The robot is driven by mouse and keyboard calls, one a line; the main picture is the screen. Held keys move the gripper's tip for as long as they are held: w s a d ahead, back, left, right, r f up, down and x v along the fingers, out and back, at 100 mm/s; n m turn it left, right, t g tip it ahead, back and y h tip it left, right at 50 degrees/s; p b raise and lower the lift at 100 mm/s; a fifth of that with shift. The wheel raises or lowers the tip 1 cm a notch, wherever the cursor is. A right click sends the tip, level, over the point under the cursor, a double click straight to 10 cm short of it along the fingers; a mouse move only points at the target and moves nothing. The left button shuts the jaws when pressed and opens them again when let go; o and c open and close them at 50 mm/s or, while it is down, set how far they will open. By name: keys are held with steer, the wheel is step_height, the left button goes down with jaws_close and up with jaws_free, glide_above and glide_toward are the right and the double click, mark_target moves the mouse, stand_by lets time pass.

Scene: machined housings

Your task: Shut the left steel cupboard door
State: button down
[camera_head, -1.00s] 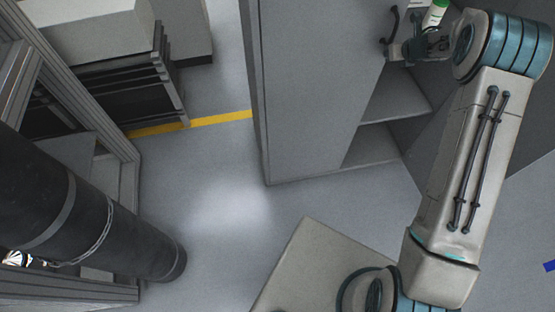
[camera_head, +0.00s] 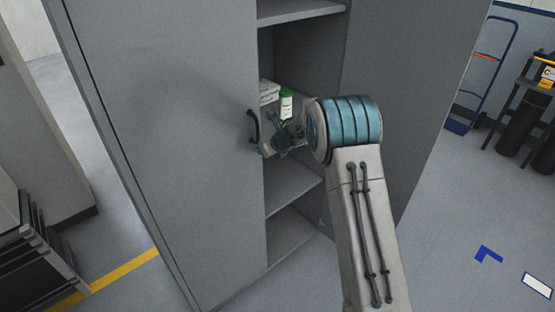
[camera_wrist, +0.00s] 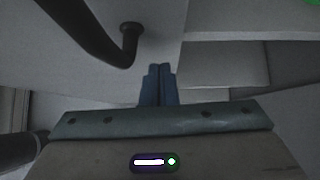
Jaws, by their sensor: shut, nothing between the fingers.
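The left steel cupboard door (camera_head: 165,130) is a tall grey panel, standing partly open in the head view. Its black bow handle (camera_head: 253,127) is near its free edge, and also shows at upper left in the wrist view (camera_wrist: 130,38). My gripper (camera_head: 268,147) is at that edge, just right of the handle, in front of the shelf opening. Its blue fingertips (camera_wrist: 160,72) are together and empty, beside the handle and not around it. I cannot tell whether they touch the door.
A grey panel (camera_head: 400,90) stands to the right. A dark rack (camera_head: 35,250) is at lower left.

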steer(key=s+d+r+m+t+h+b, duration=0.15)
steer(key=s+d+r+m+h, duration=0.25)
steer(key=s+d+r+m, duration=0.55)
steer(key=s+d+r+m+t+h, duration=0.3)
steer(key=s+d+r+m, duration=0.3)
steer(key=d+r+m, duration=0.6)
steer(key=s+d+f+m+g+h, duration=0.1)
steer(key=s+d+m+g, duration=0.1)
steer(key=s+m, duration=0.4)
steer(key=s+d+f+m+g+h, duration=0.1)
steer(key=s+f+m, duration=0.1)
steer(key=s+m, duration=0.4)
steer(key=s+a+f+m+g+y, duration=0.1)
steer(key=s+a+f+m+g, duration=0.1)
steer(key=s+m, duration=0.3)
steer(key=s+a+f+m+g+y, duration=0.1)
steer(key=s+m, duration=0.5)
steer(key=s, duration=0.7)
step_height(320, 180, down, 2)
steer(key=shift+s+a+f+g+y, duration=0.15)
steer(key=shift+a+f+g+y, duration=0.2)
steer(key=shift+a+g, duration=0.5)
